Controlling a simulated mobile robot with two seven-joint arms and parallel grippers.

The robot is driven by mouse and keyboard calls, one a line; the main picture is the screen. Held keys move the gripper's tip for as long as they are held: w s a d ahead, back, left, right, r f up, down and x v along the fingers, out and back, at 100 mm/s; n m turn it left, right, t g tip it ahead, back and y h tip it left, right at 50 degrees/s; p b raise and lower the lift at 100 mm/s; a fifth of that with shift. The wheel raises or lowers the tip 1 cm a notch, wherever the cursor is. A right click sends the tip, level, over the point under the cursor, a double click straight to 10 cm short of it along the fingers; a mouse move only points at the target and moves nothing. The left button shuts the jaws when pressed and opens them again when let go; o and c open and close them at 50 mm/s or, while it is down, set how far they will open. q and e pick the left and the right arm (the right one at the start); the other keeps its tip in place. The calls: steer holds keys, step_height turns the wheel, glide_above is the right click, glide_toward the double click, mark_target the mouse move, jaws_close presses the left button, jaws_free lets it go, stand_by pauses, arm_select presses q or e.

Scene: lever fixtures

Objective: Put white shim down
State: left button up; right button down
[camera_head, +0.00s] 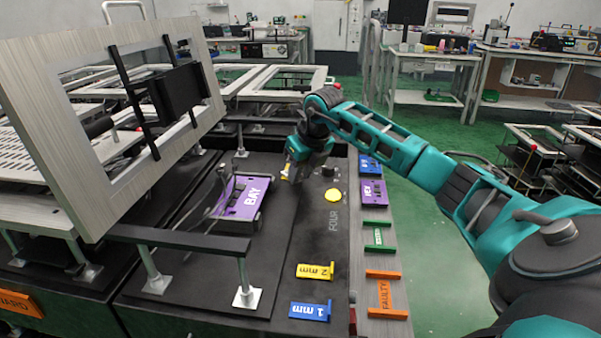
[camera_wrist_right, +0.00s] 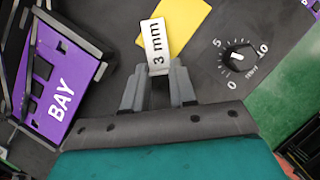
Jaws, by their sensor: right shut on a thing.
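The white shim (camera_wrist_right: 156,45), marked "3 mm", is between the fingertips of my right gripper (camera_wrist_right: 158,78), which is shut on it. In the head view my right gripper (camera_head: 291,174) points down over the dark bench top, right of the purple BAY plate (camera_head: 250,198). A flat yellow patch (camera_wrist_right: 183,22) lies beside and partly behind the shim in the wrist view. I cannot tell whether the shim touches it. My left gripper is not in view.
A dial (camera_wrist_right: 238,57) is right of the gripper. A yellow 2 mm shim (camera_head: 315,271) and blue 1 mm shim (camera_head: 310,311) lie near the front. A round yellow button (camera_head: 333,195) is close by. A tilted framed panel (camera_head: 110,105) stands at the left.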

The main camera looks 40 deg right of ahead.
steer(key=c, duration=0.9)
jaws_free()
steer(key=shift+f, duration=0.1)
steer(key=shift+r, duration=0.35)
steer(key=p+v, duration=0.2)
steer(key=v, duration=0.9)
steer(key=shift+s+r, duration=0.25)
